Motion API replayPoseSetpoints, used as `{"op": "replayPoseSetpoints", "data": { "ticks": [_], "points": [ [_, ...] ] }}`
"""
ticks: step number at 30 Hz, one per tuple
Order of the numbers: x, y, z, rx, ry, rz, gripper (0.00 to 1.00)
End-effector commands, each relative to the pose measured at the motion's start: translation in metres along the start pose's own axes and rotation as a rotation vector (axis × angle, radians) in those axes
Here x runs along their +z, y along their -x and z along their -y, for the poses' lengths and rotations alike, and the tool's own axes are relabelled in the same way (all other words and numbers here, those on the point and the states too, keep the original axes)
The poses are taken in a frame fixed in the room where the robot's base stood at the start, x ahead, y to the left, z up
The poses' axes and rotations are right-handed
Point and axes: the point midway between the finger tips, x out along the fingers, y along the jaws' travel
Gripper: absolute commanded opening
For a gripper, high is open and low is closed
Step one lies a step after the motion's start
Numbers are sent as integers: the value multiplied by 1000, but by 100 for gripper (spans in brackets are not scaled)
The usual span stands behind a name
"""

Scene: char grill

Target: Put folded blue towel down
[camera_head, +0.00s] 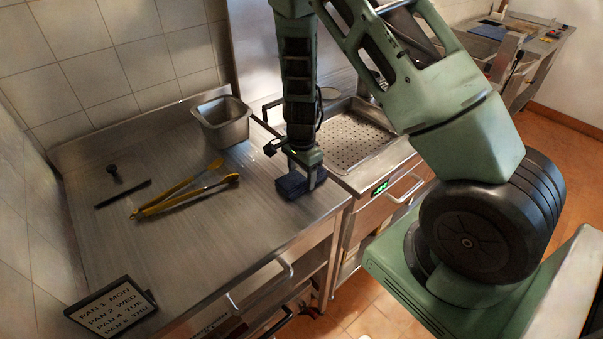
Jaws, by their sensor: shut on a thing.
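The folded blue towel (294,184) is dark blue and small. It is at the right end of the steel counter (100,235), near the front right corner. My gripper (304,174) points down over the towel and is shut on it. The towel looks at or very close to the counter surface; I cannot tell whether it touches. The gripper and wrist hide part of the towel's top and right side.
A steel pan (223,122) stands behind. A perforated tray unit (350,140) adjoins on the right. A pan sign (110,306) stands at front left.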

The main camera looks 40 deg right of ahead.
Motion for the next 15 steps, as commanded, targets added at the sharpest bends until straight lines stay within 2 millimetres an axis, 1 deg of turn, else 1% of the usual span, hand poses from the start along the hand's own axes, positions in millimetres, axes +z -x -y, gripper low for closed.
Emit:
{"op": "replayPoseSetpoints", "data": {
  "ticks": [2, 3, 5, 12, 15],
  "points": [
    [0, -4, 0, 0, 0, 0, 36],
    [0, -3, 0, 0, 0, 0, 67],
    [0, -3, 0, 0, 0, 0, 83],
    [0, -2, 0, 1, 0, 0, 83],
    [0, 1, 0, 0, 0, 0, 83]
  ]
}}
